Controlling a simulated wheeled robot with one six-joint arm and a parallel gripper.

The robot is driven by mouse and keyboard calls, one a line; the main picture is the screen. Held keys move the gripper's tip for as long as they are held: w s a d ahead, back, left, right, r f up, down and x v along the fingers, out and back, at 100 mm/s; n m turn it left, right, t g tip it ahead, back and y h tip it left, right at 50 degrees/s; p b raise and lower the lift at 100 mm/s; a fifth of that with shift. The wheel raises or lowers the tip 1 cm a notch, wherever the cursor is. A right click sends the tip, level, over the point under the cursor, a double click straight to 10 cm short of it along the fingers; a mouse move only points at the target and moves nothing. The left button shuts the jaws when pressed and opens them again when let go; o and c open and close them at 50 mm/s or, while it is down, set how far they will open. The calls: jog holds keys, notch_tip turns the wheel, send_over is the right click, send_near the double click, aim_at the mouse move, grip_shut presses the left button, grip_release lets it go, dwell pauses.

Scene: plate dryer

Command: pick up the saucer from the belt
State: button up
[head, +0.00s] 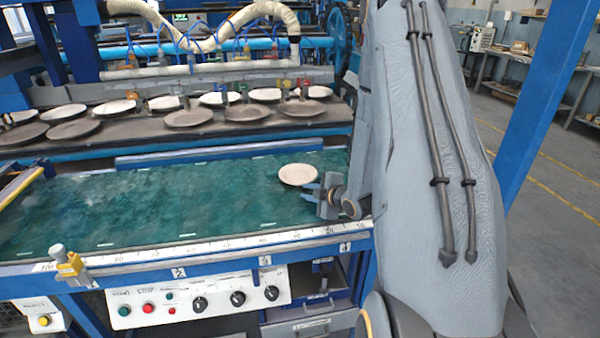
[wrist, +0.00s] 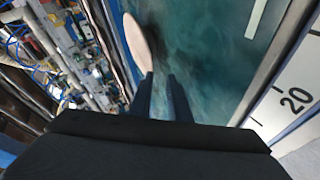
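The white saucer (head: 298,174) appears to lie on the green belt (head: 180,210), near its right end. My gripper (head: 308,191) is just right of the saucer and on its near side, with its blue fingers pointing left. In the wrist view the saucer (wrist: 136,42) is a narrow pale oval beyond the fingertips, its lower end close to the left finger. My gripper (wrist: 161,74) is open, with a gap between the fingers and nothing in it. I cannot tell whether the left finger touches the saucer's rim.
Behind the belt, a dark rack (head: 150,125) holds several plates and saucers under hoses. A blue rail with a white numbered scale (head: 215,247) runs along the belt's near edge. A control panel (head: 200,298) is below it. The belt left of the saucer is clear.

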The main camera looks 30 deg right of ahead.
aim_at(297, 184)
jog(key=shift+s+d+r+n+t+y+p, duration=0.25)
jog(key=shift+d+n+t+y+p, duration=0.05)
jog(key=shift+d+n+t, duration=0.3)
jog(key=shift+w, duration=0.15)
jog(key=shift+a+p+x, duration=0.2)
jog(key=shift+p+x, duration=1.35)
jog(key=shift+x, duration=2.2)
grip_shut()
